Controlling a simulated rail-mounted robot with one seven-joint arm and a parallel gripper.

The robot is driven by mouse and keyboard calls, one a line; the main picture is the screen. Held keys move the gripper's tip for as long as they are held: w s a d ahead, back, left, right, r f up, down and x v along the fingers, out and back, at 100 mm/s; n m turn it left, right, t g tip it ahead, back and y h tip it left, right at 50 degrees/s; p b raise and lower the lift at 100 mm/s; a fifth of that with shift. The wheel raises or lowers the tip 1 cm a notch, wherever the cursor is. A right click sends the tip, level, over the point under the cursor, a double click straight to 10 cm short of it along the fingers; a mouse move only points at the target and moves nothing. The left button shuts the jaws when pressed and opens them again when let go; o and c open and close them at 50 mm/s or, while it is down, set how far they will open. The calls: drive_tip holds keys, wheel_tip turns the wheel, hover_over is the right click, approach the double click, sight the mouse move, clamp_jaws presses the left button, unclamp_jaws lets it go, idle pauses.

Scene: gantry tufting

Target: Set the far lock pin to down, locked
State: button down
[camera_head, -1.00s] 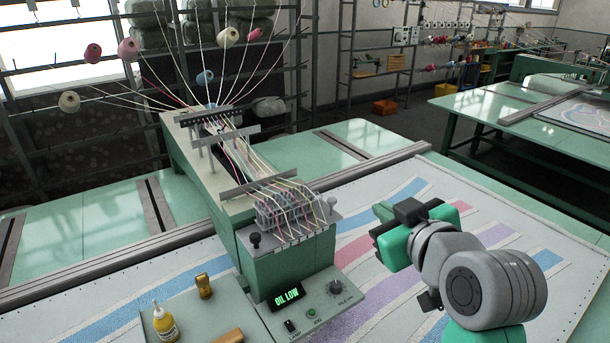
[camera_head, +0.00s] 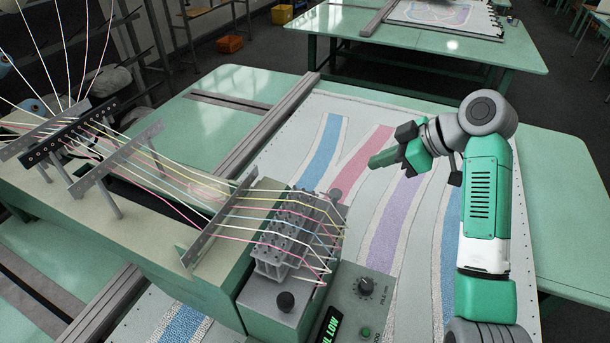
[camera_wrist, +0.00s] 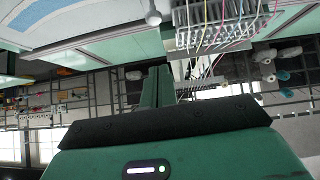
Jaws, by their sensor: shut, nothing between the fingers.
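The far lock pin (camera_head: 335,194) is a grey round knob at the far end of the tufting head's needle block (camera_head: 292,235). In the wrist view the pin (camera_wrist: 152,15) shows near the top, with a pale stem behind its round knob. How deep it sits is hard to tell. The near lock pin (camera_head: 286,300) is a dark knob at the near end of the block. My gripper (camera_head: 376,163) is shut and empty, to the right of and beyond the far pin, apart from it. In the wrist view its green fingers (camera_wrist: 156,86) are together.
Coloured yarns run through guide bars (camera_head: 220,215) to the block. A control panel (camera_head: 358,305) with a knob and green display is at the near side. Striped fabric (camera_head: 330,125) lies clear under my gripper. Another green table (camera_head: 470,45) stands behind.

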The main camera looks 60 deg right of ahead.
drive_tip(key=shift+s+f, duration=0.1)
drive_tip(key=shift+s, duration=0.15)
drive_tip(key=p, duration=0.2)
hover_over(331, 192)
drive_tip(key=s, duration=0.3)
wheel_tip(331, 192, down, 7)
drive_tip(key=shift+d+f+p, duration=0.15)
drive_tip(key=shift+f+p, duration=0.45)
drive_tip(key=shift+f, duration=1.35)
